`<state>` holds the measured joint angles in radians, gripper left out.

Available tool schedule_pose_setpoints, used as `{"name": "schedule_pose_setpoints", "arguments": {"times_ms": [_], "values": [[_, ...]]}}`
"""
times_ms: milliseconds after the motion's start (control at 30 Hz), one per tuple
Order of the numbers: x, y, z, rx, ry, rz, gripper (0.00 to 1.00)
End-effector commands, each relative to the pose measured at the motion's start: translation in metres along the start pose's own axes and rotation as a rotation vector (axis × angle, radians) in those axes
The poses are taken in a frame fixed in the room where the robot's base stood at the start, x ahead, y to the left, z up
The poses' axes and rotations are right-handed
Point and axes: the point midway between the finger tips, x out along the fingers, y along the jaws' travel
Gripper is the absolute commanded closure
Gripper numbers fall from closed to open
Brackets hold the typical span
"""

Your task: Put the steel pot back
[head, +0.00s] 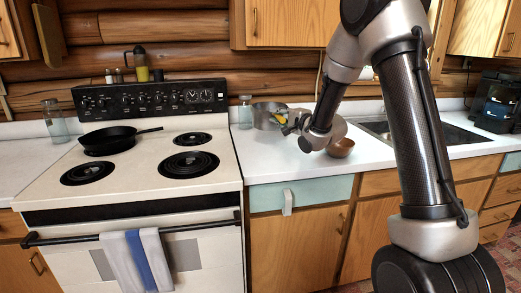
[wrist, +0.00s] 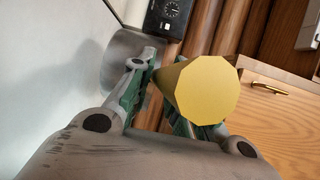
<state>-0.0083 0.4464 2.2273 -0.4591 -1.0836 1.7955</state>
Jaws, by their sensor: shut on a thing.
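The steel pot (head: 266,114) is at the back of the white counter, just right of the stove. Its grey curved wall shows at the upper left of the wrist view (wrist: 120,58), beyond my fingertips. My gripper (head: 287,122) is at the pot's right side. In the wrist view my gripper (wrist: 157,92) has its green-padded fingers around a yellow handle-like piece (wrist: 210,90), which points toward the camera and hides part of one finger. It appears to be the pot's handle, but the join is hidden. I cannot tell whether the pot touches the counter.
A brown bowl (head: 341,148) stands on the counter below my wrist. A glass jar (head: 245,112) stands left of the pot. The stove (head: 140,165) carries a black skillet (head: 107,139) at back left; its other burners are bare. The sink (head: 425,133) is to the right.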

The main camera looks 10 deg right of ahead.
Motion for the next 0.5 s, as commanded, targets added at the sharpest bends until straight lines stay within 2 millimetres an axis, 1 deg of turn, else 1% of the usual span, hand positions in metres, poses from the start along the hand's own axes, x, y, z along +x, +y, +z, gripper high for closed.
{"name": "schedule_pose_setpoints", "arguments": {"times_ms": [33, 100, 167, 300, 400, 500], "values": [[-0.001, -0.005, 0.0, -0.008, -0.021, 0.003, 1.0], [0.0, -0.001, 0.003, -0.014, -0.047, 0.013, 1.0], [0.0, 0.009, 0.004, -0.015, -0.057, 0.019, 1.0], [0.002, 0.036, 0.005, -0.015, -0.061, 0.019, 1.0], [0.003, 0.049, 0.004, -0.016, -0.06, 0.017, 1.0], [0.004, 0.056, 0.004, -0.017, -0.059, 0.016, 1.0]]}}
